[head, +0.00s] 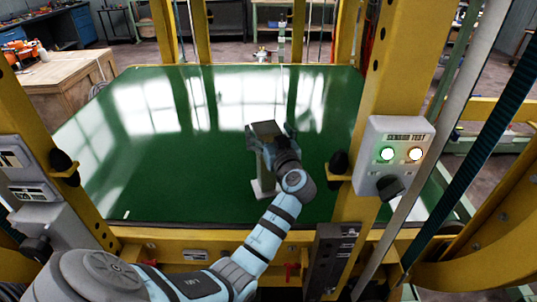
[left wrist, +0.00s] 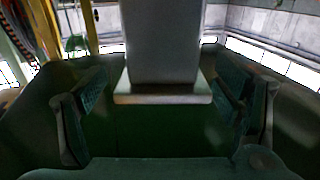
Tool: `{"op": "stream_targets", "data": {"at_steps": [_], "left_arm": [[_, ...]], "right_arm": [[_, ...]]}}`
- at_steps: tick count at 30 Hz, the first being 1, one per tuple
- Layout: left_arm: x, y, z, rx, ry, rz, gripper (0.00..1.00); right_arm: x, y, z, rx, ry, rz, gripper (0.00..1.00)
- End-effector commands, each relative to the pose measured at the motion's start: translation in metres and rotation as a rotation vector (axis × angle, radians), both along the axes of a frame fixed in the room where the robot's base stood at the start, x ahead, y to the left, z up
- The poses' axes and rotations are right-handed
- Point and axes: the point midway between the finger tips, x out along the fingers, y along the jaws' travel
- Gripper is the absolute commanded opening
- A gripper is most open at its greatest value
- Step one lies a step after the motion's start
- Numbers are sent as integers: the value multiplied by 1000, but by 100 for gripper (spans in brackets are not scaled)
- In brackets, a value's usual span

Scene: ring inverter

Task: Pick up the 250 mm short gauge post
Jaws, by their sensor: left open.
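The short gauge post is a grey upright column with a flat foot plate. In the head view its pale lower part (head: 264,187) shows on the green table, and my left gripper hides much of the rest. In the left wrist view the post (left wrist: 163,45) stands in the upper middle, its foot plate near the picture's centre. My left gripper (head: 270,134) is open at the post. In the left wrist view its fingers (left wrist: 162,112) are spread wide, one on each side of the post's line. Contact cannot be seen. My right gripper is not in view.
The glossy green table (head: 160,180) is otherwise largely clear, with bright window reflections. Yellow frame posts (head: 376,100) stand around it. A sensor test box (head: 395,155) with two lit buttons is on the right post. A wooden crate (head: 65,85) stands at the far left.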

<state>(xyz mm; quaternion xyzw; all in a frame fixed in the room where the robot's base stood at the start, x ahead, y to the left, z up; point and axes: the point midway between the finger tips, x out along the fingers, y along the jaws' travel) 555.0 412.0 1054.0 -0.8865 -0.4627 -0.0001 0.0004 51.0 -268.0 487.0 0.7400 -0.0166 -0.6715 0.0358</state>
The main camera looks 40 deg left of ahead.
Motion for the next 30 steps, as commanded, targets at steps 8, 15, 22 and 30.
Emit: {"op": "stream_targets", "data": {"at_steps": [8, 15, 22, 30], "left_arm": [[4, 12, -1, -1, 1, -1, 83], [4, 12, -1, -1, 1, -1, 50], [3, 13, -1, -1, 1, 0, 13], [3, 13, -1, 0, 0, 1, 0]], "right_arm": [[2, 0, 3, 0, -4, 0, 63], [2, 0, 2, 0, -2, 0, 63], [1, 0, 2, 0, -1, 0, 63], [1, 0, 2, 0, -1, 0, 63]]}}
